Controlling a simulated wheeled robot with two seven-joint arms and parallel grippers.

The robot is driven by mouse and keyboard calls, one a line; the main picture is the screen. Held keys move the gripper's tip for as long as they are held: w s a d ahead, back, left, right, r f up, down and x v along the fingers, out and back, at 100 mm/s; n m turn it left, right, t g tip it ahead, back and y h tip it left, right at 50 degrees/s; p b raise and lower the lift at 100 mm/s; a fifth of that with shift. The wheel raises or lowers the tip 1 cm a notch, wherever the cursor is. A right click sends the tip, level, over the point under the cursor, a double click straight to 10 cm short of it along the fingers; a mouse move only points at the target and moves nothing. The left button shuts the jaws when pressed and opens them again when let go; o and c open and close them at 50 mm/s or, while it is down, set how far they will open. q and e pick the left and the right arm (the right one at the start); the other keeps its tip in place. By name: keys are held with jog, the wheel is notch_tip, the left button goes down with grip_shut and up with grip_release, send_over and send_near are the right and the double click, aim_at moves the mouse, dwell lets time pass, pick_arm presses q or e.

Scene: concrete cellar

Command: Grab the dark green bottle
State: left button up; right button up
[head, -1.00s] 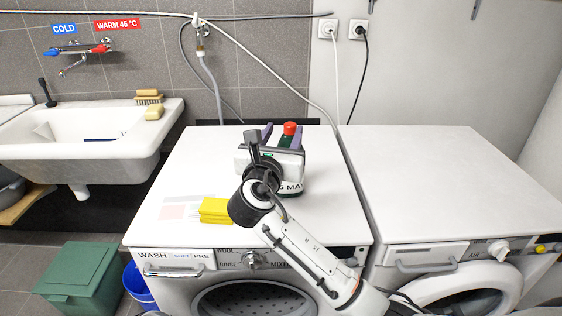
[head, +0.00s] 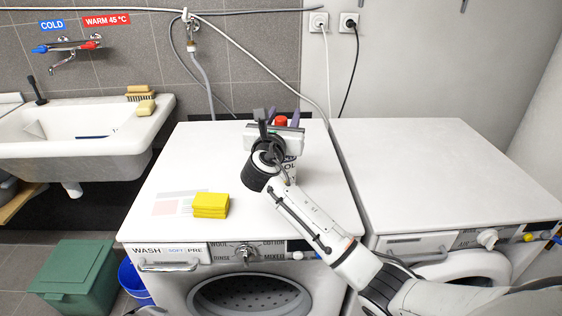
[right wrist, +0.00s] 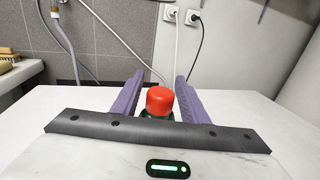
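The dark green bottle has a red cap (head: 281,121). It stands on the left washing machine, its body mostly hidden behind my right gripper; part of a white label shows below. In the right wrist view the bottle (right wrist: 159,103) shows its red cap and a little dark green below, between the two purple fingers. My right gripper (head: 283,112) is open, with a finger on each side of the bottle. A narrow gap shows beside the cap; whether the fingers touch the lower body is hidden. My left gripper is not in view.
A yellow sponge stack (head: 210,205) lies on the left washing machine top (head: 180,165), beside a printed sheet (head: 175,203). The right machine top (head: 430,160) is bare. A sink (head: 80,140) stands left; a hose and cables hang behind.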

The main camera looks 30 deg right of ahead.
grip_shut()
dwell(1.1)
jog(key=shift+r, duration=0.15)
